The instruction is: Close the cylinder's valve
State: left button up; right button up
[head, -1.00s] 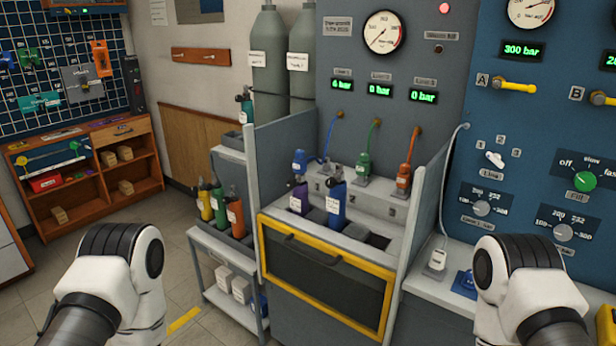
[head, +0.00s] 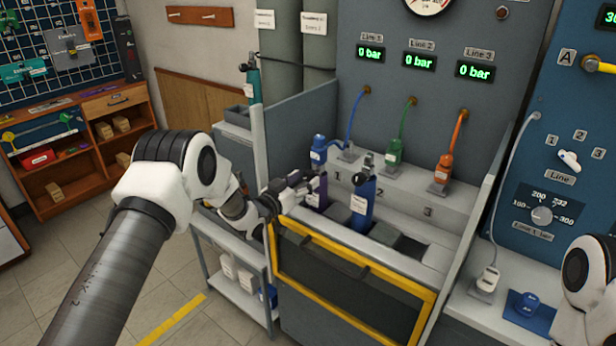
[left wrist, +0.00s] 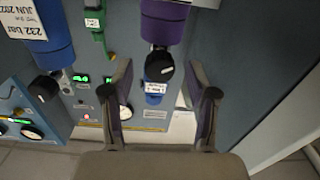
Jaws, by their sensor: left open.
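A purple cylinder (head: 317,190) and a blue cylinder (head: 362,204) stand upright in the bench's front slots, the purple one to the left. In the left wrist view the purple cylinder (left wrist: 163,28) has a black valve knob (left wrist: 159,69), and the blue cylinder (left wrist: 40,30) has its own knob (left wrist: 43,88). My left gripper (head: 300,189) is beside the purple cylinder's top. In the wrist view its open fingers (left wrist: 163,88) lie on either side of the purple cylinder's knob line, with nothing clamped. My right gripper is out of view.
Blue (head: 319,150), green (head: 395,151) and orange (head: 443,167) hose connectors stand behind the cylinders. Grey side panels (head: 300,128) wall the bench. Its yellow-framed front door (head: 345,283) is shut. All three line displays (head: 419,61) read 0 bar.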

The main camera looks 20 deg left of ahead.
pick_arm(q)
jog(key=shift+w+d+f, duration=0.15)
jog(key=shift+w, duration=0.5)
jog(key=shift+s+d+r, duration=0.1)
jog(key=shift+s+r, duration=0.05)
jog(key=shift+r, duration=0.2)
jog(key=shift+f, duration=0.2)
grip_shut()
